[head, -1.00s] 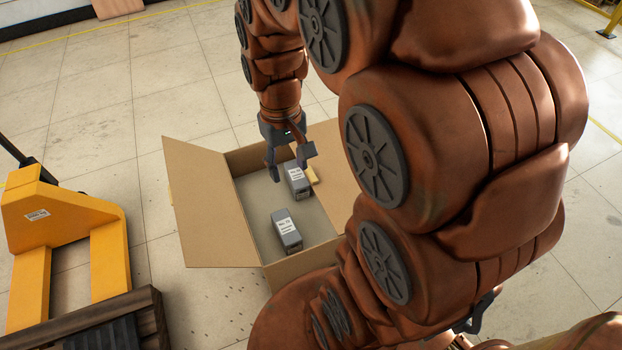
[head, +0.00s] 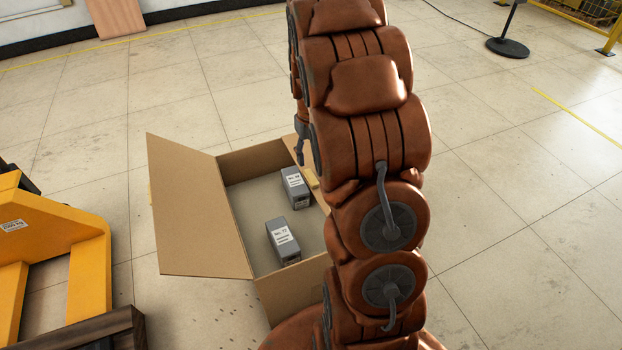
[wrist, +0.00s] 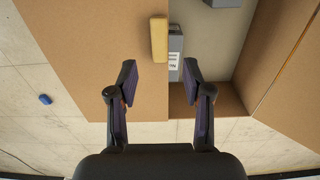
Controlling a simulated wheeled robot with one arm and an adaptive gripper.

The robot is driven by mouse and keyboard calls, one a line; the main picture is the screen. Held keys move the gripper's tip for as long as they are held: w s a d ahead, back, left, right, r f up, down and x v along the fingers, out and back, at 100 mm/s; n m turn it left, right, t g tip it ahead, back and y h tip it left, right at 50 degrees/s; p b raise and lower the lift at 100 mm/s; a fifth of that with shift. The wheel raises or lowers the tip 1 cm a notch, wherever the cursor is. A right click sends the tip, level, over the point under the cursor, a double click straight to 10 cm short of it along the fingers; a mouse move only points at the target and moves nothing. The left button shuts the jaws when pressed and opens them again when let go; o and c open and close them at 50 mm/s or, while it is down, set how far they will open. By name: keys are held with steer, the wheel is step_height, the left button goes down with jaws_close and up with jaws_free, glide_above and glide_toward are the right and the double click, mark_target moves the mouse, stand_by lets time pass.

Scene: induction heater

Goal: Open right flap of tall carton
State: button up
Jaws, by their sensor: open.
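The carton (head: 290,290) stands on the floor in the head view, with its left flap (head: 200,210) folded out to the left. My arm hides most of its right side. In the wrist view the right flap (wrist: 95,45) appears on the left, lying over part of the opening, with a yellow tab (wrist: 158,40) at its free edge. My gripper (wrist: 160,77) is open and empty. Its left finger is over the flap and its right finger over the opening, with the flap edge between them. I cannot tell whether they touch. In the head view only one grey finger (head: 301,143) shows.
Two grey labelled boxes (head: 283,241) (head: 296,186) lie inside the carton. A yellow pallet jack (head: 60,230) stands to the left. A black stand base (head: 507,47) is at the back right. The floor to the right is clear. A small blue object (wrist: 45,99) lies on the floor.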

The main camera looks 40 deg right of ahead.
mark_target(311, 176)
steer(key=shift+f+b, duration=0.35)
steer(key=shift+f, duration=3.6)
jaws_close()
